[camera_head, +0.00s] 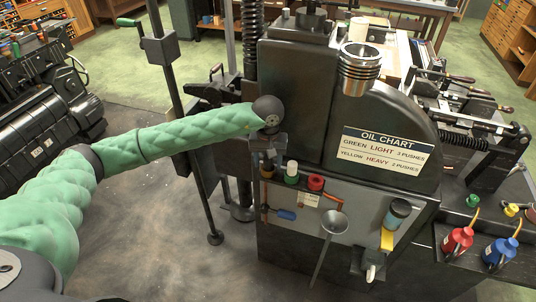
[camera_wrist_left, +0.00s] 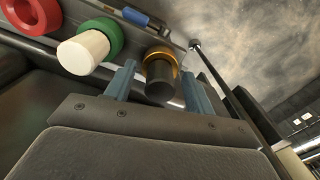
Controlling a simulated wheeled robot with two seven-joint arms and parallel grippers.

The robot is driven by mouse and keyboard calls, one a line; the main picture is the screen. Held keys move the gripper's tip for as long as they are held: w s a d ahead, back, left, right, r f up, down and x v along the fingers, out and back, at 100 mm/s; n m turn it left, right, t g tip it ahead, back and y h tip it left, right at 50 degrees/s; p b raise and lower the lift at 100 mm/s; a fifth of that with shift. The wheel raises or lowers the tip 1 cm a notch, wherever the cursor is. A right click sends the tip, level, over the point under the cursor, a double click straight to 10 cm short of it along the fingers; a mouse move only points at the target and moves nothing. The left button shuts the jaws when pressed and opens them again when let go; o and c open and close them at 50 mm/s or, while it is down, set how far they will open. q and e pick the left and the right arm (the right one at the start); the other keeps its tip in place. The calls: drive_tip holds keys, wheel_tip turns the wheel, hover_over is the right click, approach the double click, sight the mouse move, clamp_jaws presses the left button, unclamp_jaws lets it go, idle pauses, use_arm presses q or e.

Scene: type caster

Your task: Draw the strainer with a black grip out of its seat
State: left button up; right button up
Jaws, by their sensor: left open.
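The strainer with a black grip (camera_wrist_left: 160,84) sits in its seat, a brass-coloured ring showing around it in the left wrist view. In the head view the strainer (camera_head: 267,167) is a small dark shape just below my left gripper (camera_head: 268,150). In the left wrist view my left gripper (camera_wrist_left: 160,64) is open, with one blue-grey finger on each side of the black grip. A gap shows on the left of the grip; whether the right finger touches it I cannot tell. The strainer's lower part is hidden. My right gripper is not in view.
Beside the strainer are a white grip in a green ring (camera_head: 291,179) and a red ring (camera_head: 316,183). A blue-handled tool (camera_head: 286,214), a funnel (camera_head: 334,223) and a teal-topped jar (camera_head: 397,213) are on the machine's front. A dark upright post (camera_head: 178,100) stands left.

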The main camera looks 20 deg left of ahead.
use_arm(q)
drive_tip(key=shift+f, duration=0.1)
clamp_jaws()
idle(0.3)
drive_tip(key=shift+r+b, duration=0.35)
drive_tip(key=shift+r, duration=0.45)
drive_tip(key=shift+r, duration=2.2)
